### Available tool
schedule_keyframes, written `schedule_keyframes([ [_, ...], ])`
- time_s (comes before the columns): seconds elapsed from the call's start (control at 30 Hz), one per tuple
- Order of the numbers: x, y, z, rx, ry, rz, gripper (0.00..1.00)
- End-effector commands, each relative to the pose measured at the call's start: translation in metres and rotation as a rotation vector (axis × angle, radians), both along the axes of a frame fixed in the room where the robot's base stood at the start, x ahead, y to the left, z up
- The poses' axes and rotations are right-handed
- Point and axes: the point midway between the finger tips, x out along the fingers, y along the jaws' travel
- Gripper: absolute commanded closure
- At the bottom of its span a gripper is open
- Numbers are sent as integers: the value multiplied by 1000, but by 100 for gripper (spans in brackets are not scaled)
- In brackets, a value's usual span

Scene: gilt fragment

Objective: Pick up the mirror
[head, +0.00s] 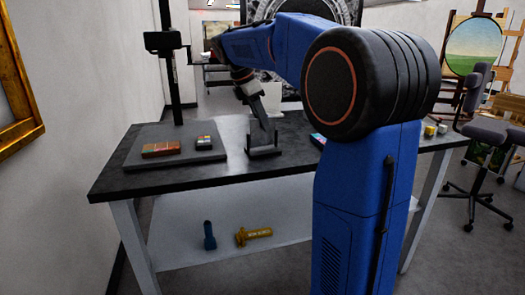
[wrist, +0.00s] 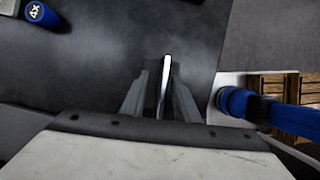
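My gripper (wrist: 166,68) points down at the dark tabletop in the wrist view. A thin bright strip (wrist: 167,66) stands edge-on between its two grey fingers; it may be the mirror, but its face is not visible. I cannot tell whether the fingers touch it. In the head view my wrist reaches down over a small dark grey upright stand (head: 263,152) on the table. No mirror face shows clearly there.
The dark table (head: 180,178) holds a grey board (head: 133,157) with a reddish-brown block (head: 161,149) and a small multicoloured block (head: 204,142). A blue tool (head: 209,236) and a yellow one (head: 253,236) lie on the lower shelf. An office chair (head: 487,137) stands at right.

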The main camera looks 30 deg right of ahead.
Motion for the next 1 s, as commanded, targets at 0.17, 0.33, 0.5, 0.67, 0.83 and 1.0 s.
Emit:
schedule_keyframes([
  [0.17,-7,-6,-24,0,1,-2,72],
  [0.33,-7,-12,-37,0,0,0,72],
  [0.5,-7,-12,-39,0,-1,-1,72],
  [0.67,-7,-12,-39,0,-1,-1,86],
  [0.83,-7,-12,-39,0,-1,-1,100],
  [1.0,-7,-12,-39,0,-1,-1,100],
])
